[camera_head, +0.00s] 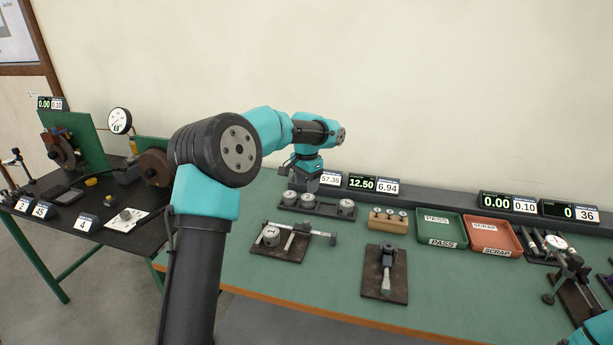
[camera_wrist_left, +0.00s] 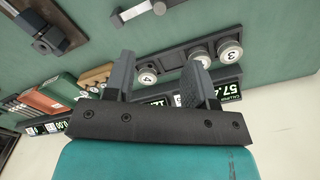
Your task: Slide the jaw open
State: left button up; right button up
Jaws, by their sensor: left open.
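My right gripper is out of view.
A dark rack (camera_head: 316,208) with numbered round parts stands behind the tool. Right of it are a wooden block with pegs (camera_head: 388,220), a green PASS tray (camera_head: 440,226), a red SCRAP tray (camera_head: 490,234) and a clamp-like fixture (camera_head: 386,268). Displays (camera_head: 362,184) line the back.

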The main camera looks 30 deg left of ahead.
pick_arm(q)
jog(key=shift+r, duration=1.35)
